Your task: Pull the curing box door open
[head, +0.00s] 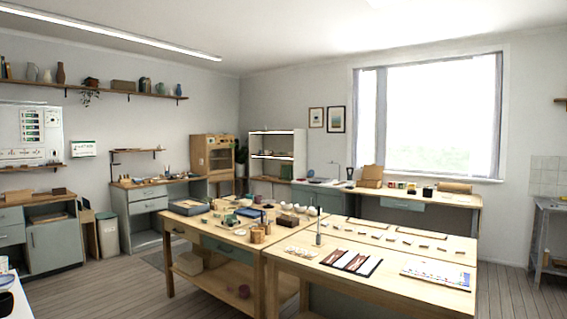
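A wooden cabinet (212,154), which looks like the curing box, stands at the back of the room near the corner, left of the white open shelf unit. Its front has a glazed or darker panel in the upper part. Its door looks shut, but it is too small to be sure. A handle cannot be made out. Neither of my grippers is in view.
Two wooden worktables (365,285) covered with small items fill the middle and right, between me and the cabinet. Wooden floor (125,285) lies clear to their left. A drawer bench (150,205) and a pale bin (107,235) stand along the left wall.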

